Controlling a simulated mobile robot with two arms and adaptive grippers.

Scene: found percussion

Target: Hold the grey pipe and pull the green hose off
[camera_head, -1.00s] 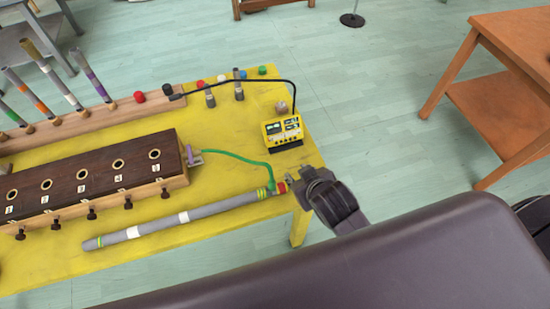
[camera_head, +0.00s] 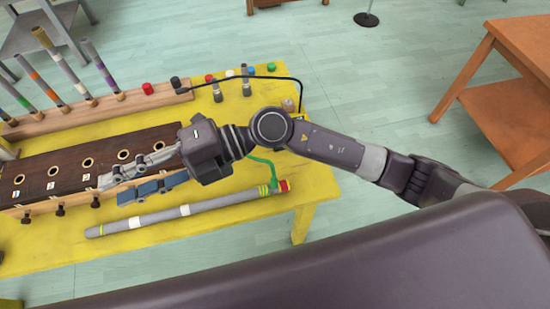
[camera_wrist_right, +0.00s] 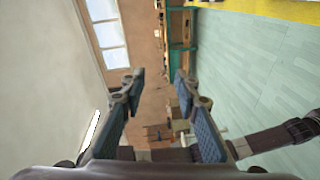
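The grey pipe (camera_head: 215,205) lies along the front of the yellow table, with white and green-yellow bands and a red end (camera_head: 284,186) at the right. The green hose (camera_head: 265,163) shows only in part, running down to the pipe near its red end; my right arm hides the rest. My right gripper (camera_head: 112,190) reaches in from the right, above the front of the dark wooden box and behind the pipe. Its fingers are apart and empty; they also show apart in the right wrist view (camera_wrist_right: 158,84). My left gripper is not in view.
The dark box (camera_head: 60,170) with numbered holes stands at the left of the yellow table (camera_head: 318,190). Behind it, a wooden rack (camera_head: 135,103) holds several slanted tubes. A black cable (camera_head: 270,78) arches at the back. An orange-brown table (camera_head: 520,110) stands at the right.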

